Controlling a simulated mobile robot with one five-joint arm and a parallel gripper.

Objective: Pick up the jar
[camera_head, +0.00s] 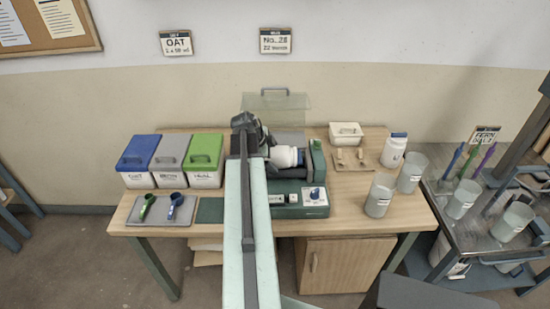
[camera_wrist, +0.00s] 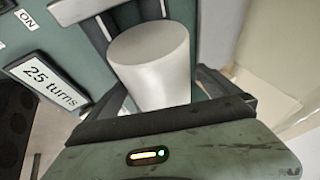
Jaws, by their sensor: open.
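A white jar (camera_head: 284,157) lies on its side in the green machine on the table, its right end close to the machine's upright part. In the wrist view, a plain white cylinder, seemingly this jar (camera_wrist: 155,75), shows its rounded end toward the camera, between dark side bars. My gripper (camera_head: 262,142) is open at the jar's left end, and my arm hides part of the machine. I cannot tell whether the jaws touch the jar. Another white jar with a blue lid (camera_head: 394,151) stands upright at the table's right.
Blue, grey and green-lidded bins (camera_head: 171,160) stand at left, behind a tray with two scoops (camera_head: 161,209). Translucent cups (camera_head: 380,195) stand at the right edge. A clear guard (camera_head: 276,103) rises behind the machine. A metal cart (camera_head: 455,228) holds more cups.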

